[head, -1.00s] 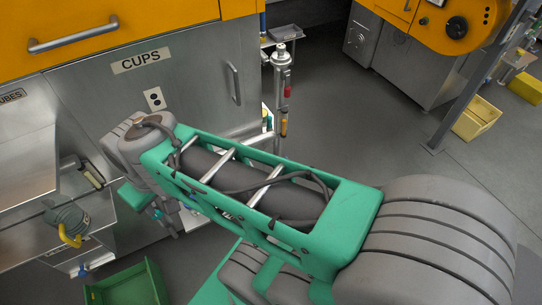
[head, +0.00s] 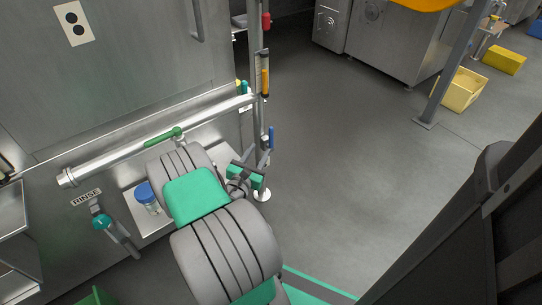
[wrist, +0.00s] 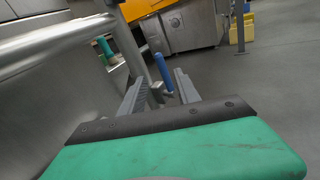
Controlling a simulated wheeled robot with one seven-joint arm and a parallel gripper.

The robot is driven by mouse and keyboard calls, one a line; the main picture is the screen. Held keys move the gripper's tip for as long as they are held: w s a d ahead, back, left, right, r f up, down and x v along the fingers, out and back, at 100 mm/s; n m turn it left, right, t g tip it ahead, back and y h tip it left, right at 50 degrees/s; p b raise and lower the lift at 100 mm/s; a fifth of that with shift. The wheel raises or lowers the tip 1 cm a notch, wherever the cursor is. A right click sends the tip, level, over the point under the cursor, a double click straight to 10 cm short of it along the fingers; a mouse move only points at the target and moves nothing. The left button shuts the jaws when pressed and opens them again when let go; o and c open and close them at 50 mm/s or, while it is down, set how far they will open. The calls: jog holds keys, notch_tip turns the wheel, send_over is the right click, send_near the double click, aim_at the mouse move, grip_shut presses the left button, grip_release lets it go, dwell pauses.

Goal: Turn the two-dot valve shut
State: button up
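A plate with two black dots (head: 74,22) is on the steel cabinet front at the upper left of the head view. A blue lever handle (head: 271,138) stands upright on the vertical pipe. It also shows in the wrist view (wrist: 162,70), between my fingers in the picture and a little beyond their tips. My gripper (head: 260,160) is close below that handle, with its fingers (wrist: 158,86) apart and nothing visibly held. The valve body under the blue handle is partly hidden by my gripper. I cannot tell which valve the dotted plate marks.
A green lever (head: 164,137) lies along the horizontal pipe (head: 110,160). An orange handle (head: 265,82) and a red one (head: 266,21) are higher on the vertical pipe. A blue-capped jar (head: 147,196) stands on a shelf left of my arm. Open floor lies right.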

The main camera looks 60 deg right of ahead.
aim_at(270, 135)
jog(key=shift+n+t, duration=0.3)
jog(key=shift+n, duration=0.6)
jog(key=d, duration=0.3)
jog(key=d+f, duration=0.1)
jog(key=d, duration=0.7)
jog(key=shift+w+d+f, duration=0.15)
jog(key=shift+w+f, duration=0.1)
jog(key=shift+w, duration=0.15)
jog(key=shift+w+d+r, duration=0.1)
jog(key=shift+d, duration=0.15)
jog(key=shift+c, duration=0.2)
grip_shut()
